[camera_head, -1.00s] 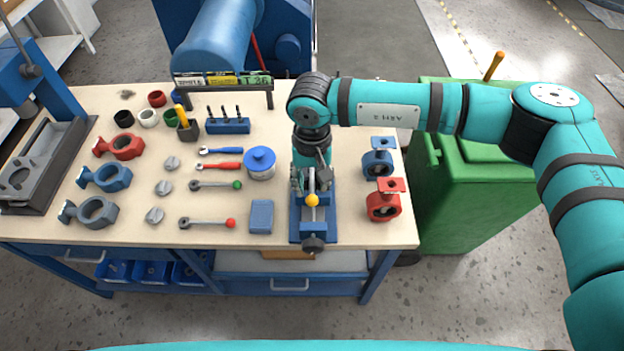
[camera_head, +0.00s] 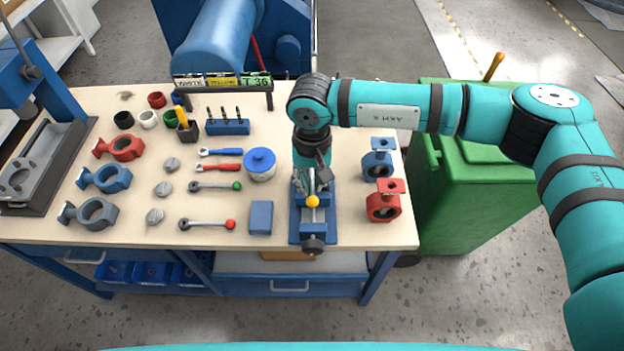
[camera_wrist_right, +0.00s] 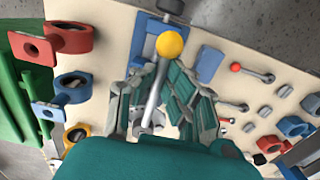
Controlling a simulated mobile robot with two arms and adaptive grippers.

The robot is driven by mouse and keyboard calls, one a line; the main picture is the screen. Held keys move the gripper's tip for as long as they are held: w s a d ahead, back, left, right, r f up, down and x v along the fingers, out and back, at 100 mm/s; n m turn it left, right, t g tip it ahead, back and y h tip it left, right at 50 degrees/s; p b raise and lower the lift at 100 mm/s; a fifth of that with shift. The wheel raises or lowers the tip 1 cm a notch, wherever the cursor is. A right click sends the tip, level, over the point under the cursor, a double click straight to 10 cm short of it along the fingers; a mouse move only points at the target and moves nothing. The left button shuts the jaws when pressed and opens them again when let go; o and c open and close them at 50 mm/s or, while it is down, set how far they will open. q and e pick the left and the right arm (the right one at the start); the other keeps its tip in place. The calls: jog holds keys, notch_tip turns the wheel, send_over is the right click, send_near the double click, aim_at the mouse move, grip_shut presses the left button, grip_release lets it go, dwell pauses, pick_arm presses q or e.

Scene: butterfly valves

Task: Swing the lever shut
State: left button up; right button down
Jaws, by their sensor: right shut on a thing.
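The lever (camera_wrist_right: 153,100) is a grey metal rod with a yellow ball knob (camera_head: 312,201). The knob also shows in the wrist view (camera_wrist_right: 170,45). The lever stands over a blue vise (camera_head: 322,227) at the bench's front edge. My right gripper (camera_head: 313,183) is above the vise, just behind the knob. In the wrist view its grey and teal fingers (camera_wrist_right: 165,103) are on both sides of the rod, shut on the lever below the knob. The valve body under the lever is hidden by the gripper. My left gripper is not in view.
A red valve body (camera_head: 383,204) and a blue one (camera_head: 378,160) stand right of the vise. A blue box (camera_head: 261,217), a blue-lidded jar (camera_head: 260,164) and several loose levers lie left. A sign rack (camera_head: 222,84) stands behind.

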jog(key=shift+d+f+n+b, duration=0.2)
jog(key=shift+d+n+b, duration=0.1)
jog(key=shift+b, duration=0.3)
jog(key=shift+d+r+n+b, duration=0.1)
jog(key=shift+d+n+b, duration=0.25)
jog(key=shift+n+b, duration=0.25)
